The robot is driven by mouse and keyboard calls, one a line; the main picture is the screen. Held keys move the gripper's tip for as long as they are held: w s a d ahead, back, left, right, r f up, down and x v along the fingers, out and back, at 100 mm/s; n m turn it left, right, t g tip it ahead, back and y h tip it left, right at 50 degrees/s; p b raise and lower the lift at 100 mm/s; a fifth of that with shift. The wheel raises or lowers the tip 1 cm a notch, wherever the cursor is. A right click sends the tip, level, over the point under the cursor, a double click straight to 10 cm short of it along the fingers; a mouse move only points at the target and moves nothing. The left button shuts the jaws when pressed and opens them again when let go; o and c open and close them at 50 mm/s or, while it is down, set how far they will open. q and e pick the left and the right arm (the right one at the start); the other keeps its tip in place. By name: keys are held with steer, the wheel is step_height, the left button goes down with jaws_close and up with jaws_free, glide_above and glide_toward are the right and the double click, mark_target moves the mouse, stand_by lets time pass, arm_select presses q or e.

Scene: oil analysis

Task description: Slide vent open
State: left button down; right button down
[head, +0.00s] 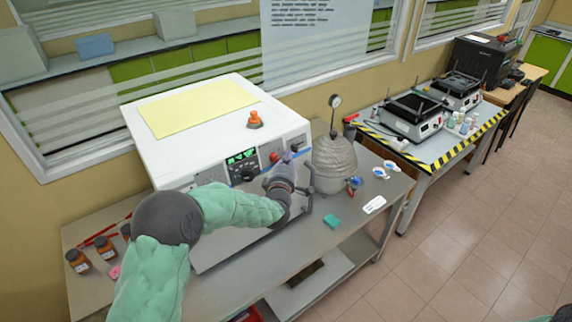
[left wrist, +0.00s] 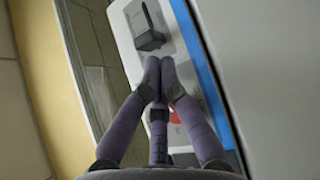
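A large white machine (head: 203,100) stands on the bench, with a dark control panel and lit green display (head: 242,156) on its front. My left gripper (head: 287,157) is at the right part of this front. In the left wrist view its fingers (left wrist: 161,70) come together at the tips with nothing seen between them. Just beyond the tips is a dark grey raised lever or slider (left wrist: 148,38) on a light plate; I cannot tell if it is the vent. The fingertips look close to it, contact unclear. A red part (left wrist: 200,106) is partly hidden behind one finger. My right gripper is out of view.
A rounded grey vessel with a gauge (head: 334,160) stands close right of my gripper. An orange knob (head: 254,120) is on the machine's top. Brown bottles (head: 106,247) stand at left. A teal block (head: 332,221) and small items lie on the bench's right part.

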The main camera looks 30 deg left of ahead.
mark_target(302, 142)
arm_select(q)
steer(key=shift+w+a, duration=0.15)
steer(key=shift+w, duration=0.25)
steer(key=shift+w+f+b, duration=0.15)
steer(key=shift+w+b, duration=0.2)
steer(key=shift+b, duration=0.15)
steer(key=w+b, duration=0.1)
steer(key=w+d+b, duration=0.1)
steer(key=w+b, duration=0.1)
steer(key=shift+w+d, duration=0.25)
steer(key=shift+d, duration=0.15)
steer(key=shift+w+d+b, duration=0.1)
steer(key=shift+w+b, duration=0.2)
steer(key=shift+r, duration=0.2)
